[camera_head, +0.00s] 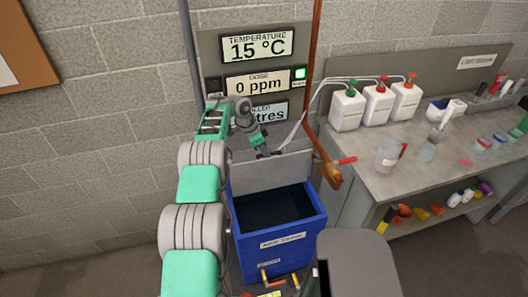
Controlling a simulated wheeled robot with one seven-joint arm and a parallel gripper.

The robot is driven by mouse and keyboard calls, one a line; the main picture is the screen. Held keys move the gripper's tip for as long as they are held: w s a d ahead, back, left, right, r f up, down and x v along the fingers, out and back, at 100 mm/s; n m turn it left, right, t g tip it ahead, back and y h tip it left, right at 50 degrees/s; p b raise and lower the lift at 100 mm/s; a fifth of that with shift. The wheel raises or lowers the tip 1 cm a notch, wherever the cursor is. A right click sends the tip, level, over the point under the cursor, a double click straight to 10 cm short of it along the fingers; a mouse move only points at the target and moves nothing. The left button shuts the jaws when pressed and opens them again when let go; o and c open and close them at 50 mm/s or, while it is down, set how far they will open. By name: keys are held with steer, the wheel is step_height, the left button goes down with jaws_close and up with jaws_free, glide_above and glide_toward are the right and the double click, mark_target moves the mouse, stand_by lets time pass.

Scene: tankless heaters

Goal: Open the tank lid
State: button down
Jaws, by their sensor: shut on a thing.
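The blue tank (280,240) stands against the wall below the display panel. Its inside is dark and open to view from above. The tank lid (285,166) is a light grey panel that stands raised at the back of the tank. My arm reaches over from the left, and my gripper (268,154) is at the lid's top edge, left of its middle. The gripper is shut on the lid there. The fingertips are small in this view, so the exact grip is hard to see.
A display panel (258,82) is on the wall right behind my gripper. A copper pipe (316,80) with a red-handled valve (340,161) runs down at the lid's right. A workbench (365,190) with several white bottles stands further right. The floor at left is clear.

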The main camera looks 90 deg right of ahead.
steer(key=shift+w+a+f, duration=0.1)
steer(key=shift+a+f, duration=0.15)
steer(key=shift+f, duration=0.25)
steer(key=c, duration=1.7)
jaws_free()
steer(key=shift+w, duration=0.1)
steer(key=o, duration=0.3)
steer(key=shift+d+r, duration=0.2)
steer(key=shift+r, duration=0.1)
steer(key=shift+r, duration=0.1)
steer(key=p+v, duration=0.2)
steer(key=v, duration=0.5)
steer(key=shift+r, duration=0.2)
